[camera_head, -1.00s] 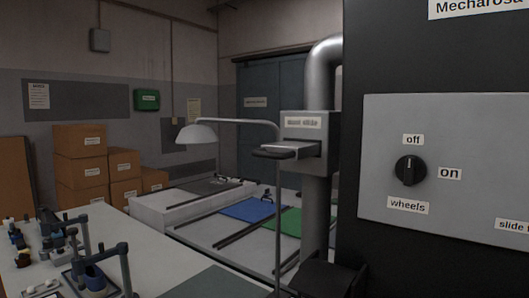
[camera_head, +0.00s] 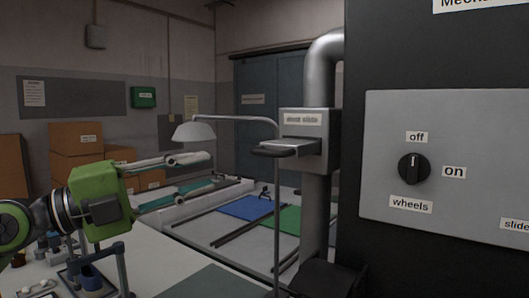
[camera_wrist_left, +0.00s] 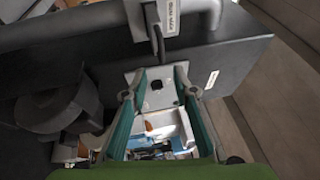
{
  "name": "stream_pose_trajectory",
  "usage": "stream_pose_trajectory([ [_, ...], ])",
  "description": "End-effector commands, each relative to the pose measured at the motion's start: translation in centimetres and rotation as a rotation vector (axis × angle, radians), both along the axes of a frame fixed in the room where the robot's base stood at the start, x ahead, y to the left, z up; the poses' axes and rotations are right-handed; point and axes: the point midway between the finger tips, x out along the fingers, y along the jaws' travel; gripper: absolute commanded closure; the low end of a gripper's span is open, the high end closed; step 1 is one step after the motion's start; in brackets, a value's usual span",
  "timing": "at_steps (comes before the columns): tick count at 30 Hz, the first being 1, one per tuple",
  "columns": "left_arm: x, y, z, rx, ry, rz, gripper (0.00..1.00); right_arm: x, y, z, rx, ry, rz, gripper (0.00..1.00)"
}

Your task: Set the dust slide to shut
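The dust slide (camera_head: 303,131) is a grey labelled box on a silver pipe, right of centre in the head view. A flat plate with a dark handle (camera_head: 276,152) sticks out of its slot to the left. My left gripper (camera_head: 208,169) is in the left-centre of the head view, its fingers pointing right towards the slide, apart from the handle. Its two fingers are spread with nothing between them, as the left wrist view (camera_wrist_left: 160,80) also shows. My right gripper is not in view.
A dark cabinet with a grey panel and black knob (camera_head: 414,169) stands close on the right. A lamp (camera_head: 194,132) on a thin pole stands in front of the slide. A workbench (camera_head: 170,262) with tools is below my left arm. Cardboard boxes stand behind.

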Motion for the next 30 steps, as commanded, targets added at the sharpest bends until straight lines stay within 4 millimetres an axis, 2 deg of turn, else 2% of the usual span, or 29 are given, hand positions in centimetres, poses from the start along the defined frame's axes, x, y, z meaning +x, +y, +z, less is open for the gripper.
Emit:
stream_pose_trajectory([
  [5, 0.6, -1.1, 1.1, -0.003, -0.009, -0.002, 0.74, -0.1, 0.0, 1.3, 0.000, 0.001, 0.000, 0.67],
  [15, 4.1, -7.0, 2.5, -0.001, -0.008, -0.003, 0.74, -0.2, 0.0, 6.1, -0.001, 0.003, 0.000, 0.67],
  [21, 5.9, -9.9, 2.8, -0.003, -0.007, -0.003, 0.74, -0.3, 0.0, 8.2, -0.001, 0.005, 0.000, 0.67],
  [30, 6.9, -11.5, 2.5, -0.002, -0.007, -0.001, 0.74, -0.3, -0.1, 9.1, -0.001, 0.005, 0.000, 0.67],
])
